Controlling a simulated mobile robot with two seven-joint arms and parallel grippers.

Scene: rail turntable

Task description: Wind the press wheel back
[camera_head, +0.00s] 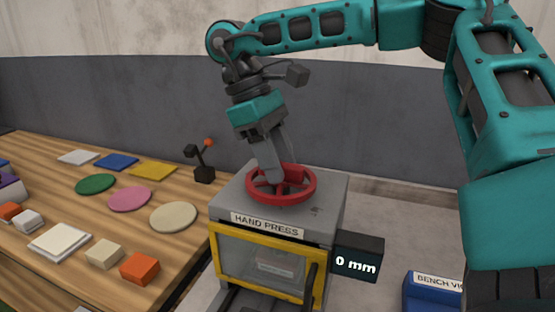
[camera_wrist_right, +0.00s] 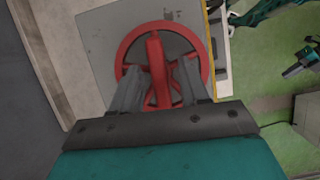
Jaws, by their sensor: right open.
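The red press wheel (camera_head: 281,196) lies flat on top of the grey hand press (camera_head: 331,198), which carries a "HAND PRESS" label. A dark display (camera_head: 357,258) on its right side reads 0 mm. My right gripper (camera_head: 276,180) points down at the wheel from above. In the right wrist view the wheel (camera_wrist_right: 124,52) shows with its red handle bar, and the gripper's fingers (camera_wrist_right: 160,92) stand apart, one on each side of the bar. I cannot tell whether they touch it. My left gripper is not in view.
A wooden table (camera_head: 70,196) at the left holds coloured discs, flat squares and blocks. A dark stand with a red ball (camera_head: 206,160) is near its right edge. The press front has a yellow-framed window (camera_head: 229,234). A blue bench vice (camera_head: 430,292) is at the lower right.

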